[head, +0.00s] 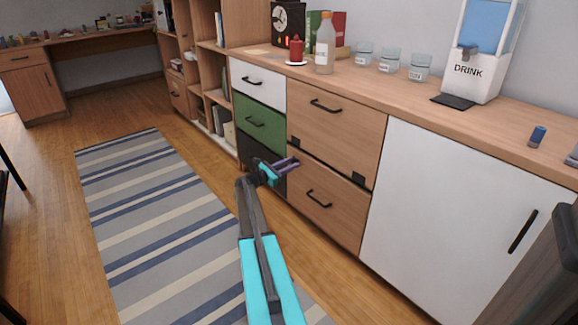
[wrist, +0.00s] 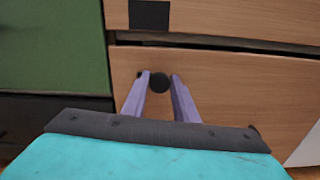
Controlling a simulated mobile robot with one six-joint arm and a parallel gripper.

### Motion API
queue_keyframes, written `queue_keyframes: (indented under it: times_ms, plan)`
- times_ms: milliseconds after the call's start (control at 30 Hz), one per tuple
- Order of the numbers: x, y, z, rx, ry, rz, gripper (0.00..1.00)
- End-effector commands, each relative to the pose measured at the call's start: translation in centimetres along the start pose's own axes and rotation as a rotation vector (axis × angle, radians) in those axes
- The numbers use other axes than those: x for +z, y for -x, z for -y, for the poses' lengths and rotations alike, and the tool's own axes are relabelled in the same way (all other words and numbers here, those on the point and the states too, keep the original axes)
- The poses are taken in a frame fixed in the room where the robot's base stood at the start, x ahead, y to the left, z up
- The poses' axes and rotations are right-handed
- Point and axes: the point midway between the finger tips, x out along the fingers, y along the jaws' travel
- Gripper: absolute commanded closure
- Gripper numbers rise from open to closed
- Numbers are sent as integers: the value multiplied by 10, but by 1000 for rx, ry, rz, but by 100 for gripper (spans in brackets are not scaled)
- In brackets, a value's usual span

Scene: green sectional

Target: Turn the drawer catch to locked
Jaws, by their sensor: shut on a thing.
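My gripper (head: 292,163), with two purple fingers, reaches to the upper left corner of the lower wooden drawer (head: 325,209). In the wrist view the fingers (wrist: 160,78) stand on either side of the dark round drawer catch (wrist: 159,84) and are shut on it. A small dark piece shows just left of the left fingertip. A black plate (wrist: 149,14) sits above, on the bottom edge of the upper wooden drawer (wrist: 230,18). The fingers cover part of the catch, and I cannot tell which way it is turned. Both wooden drawers look closed.
A green drawer (head: 258,122) and white drawer (head: 258,82) are to the left, a white door (head: 445,215) to the right. The wooden counter above holds a bottle (head: 325,45), several glasses and a drink dispenser (head: 484,52). A striped rug (head: 150,220) lies on the open floor.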

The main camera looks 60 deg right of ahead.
Motion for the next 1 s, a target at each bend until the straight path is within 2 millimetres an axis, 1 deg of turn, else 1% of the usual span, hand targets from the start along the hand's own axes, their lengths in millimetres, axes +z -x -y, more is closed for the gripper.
queue_keyframes:
  times_ms: [33,367,1000]
  plan:
    - [1,0,-6,14,-25,-1,96]
    - [1,0,-6,15,-277,-1,96]
    - [-1,0,-4,16,-879,-3,96]
